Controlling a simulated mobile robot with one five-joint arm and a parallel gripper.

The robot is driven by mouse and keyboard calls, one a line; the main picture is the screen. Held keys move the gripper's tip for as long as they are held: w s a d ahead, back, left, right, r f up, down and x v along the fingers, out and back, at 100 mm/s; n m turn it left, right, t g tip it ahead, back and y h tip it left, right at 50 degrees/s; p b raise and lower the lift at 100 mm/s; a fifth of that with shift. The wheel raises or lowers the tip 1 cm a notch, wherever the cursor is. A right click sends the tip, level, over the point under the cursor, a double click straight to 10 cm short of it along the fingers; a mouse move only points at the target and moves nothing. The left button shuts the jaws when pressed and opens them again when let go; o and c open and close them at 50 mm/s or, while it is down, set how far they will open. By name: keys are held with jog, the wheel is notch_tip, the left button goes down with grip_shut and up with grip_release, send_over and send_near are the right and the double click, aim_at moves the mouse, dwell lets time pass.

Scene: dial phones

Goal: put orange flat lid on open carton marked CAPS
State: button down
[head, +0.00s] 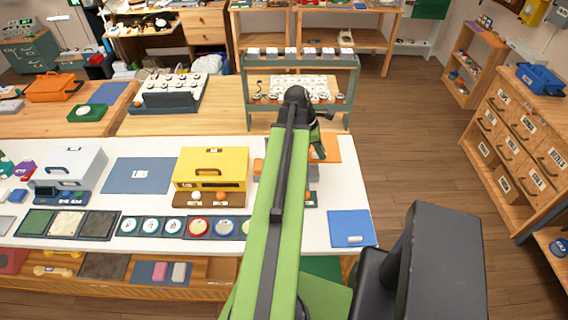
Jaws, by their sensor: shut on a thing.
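My gripper (319,154) is at the far end of my green arm, over the right part of the white table, and largely hidden by the arm. It is shut on an orange flat piece (332,148), which looks like the orange flat lid. A grey box-like thing (313,173) shows just below the lid, mostly behind my arm. It may be the open carton, but no CAPS marking can be read. Whether the lid touches it cannot be told.
A yellow box (212,168) stands left of my arm on the white table (338,193). A blue mat (350,228) with a small pale piece lies at the right front. A green rack (246,88) stands behind. Wooden drawers (518,130) stand at right, across open floor.

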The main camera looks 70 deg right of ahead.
jog(key=w+f+b, duration=0.3)
jog(key=w+f, duration=0.1)
jog(key=w+a+f+b, duration=0.1)
jog(key=w+f+b, duration=0.2)
jog(key=f+b, duration=0.1)
jog(key=w+f+b, duration=0.4)
jog(key=shift+w+a, duration=0.3)
jog(key=shift+a, duration=0.05)
jog(key=c, duration=1.4)
grip_release()
jog(key=shift+r, duration=0.1)
jog(key=p+v, duration=1.1)
jog(key=v, duration=0.1)
jog(key=shift+r+p, duration=0.3)
jog(key=shift+r, duration=0.1)
